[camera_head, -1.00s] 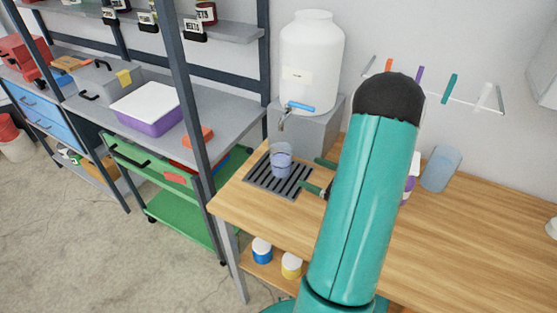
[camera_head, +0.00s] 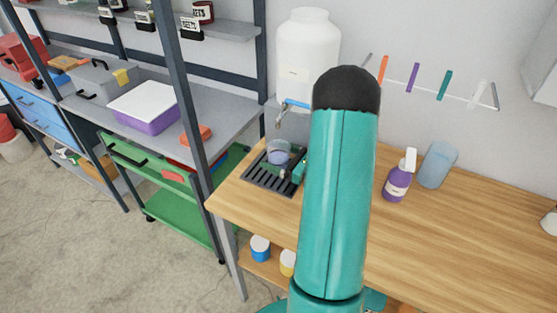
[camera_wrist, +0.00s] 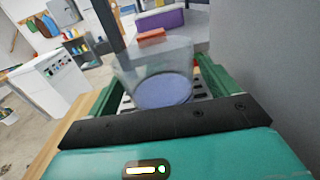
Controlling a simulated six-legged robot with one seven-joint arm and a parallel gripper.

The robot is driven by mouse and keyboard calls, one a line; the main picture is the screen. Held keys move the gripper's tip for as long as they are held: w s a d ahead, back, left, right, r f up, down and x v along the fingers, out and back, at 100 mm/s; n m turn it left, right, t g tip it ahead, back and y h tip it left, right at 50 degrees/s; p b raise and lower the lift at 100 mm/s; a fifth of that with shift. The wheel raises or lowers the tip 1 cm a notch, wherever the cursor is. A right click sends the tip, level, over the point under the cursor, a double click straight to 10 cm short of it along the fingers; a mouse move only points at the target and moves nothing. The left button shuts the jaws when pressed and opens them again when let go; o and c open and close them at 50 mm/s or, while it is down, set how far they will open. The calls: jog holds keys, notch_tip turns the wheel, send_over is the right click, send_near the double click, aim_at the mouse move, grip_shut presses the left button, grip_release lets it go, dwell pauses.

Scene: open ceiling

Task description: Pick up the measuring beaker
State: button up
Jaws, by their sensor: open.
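The measuring beaker (camera_head: 279,156) is clear, with bluish contents. It stands on the dark drain grate (camera_head: 262,183) below the dispenser tap (camera_head: 284,115). In the wrist view the beaker (camera_wrist: 158,78) is large and in the middle, between the two green fingers of my gripper (camera_wrist: 160,86). The fingers are apart, one on each side of it. I cannot tell whether either finger touches the glass. In the head view my arm hides much of the gripper.
A white water dispenser (camera_head: 308,55) stands behind the grate. A purple spray bottle (camera_head: 397,178) and a bluish translucent container (camera_head: 437,165) stand to the right on the wooden counter (camera_head: 460,235). A metal shelf post (camera_head: 190,85) rises at the left.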

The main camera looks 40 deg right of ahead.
jog(key=c, duration=1.3)
jog(key=shift+o, duration=0.2)
jog(key=shift+r, duration=0.2)
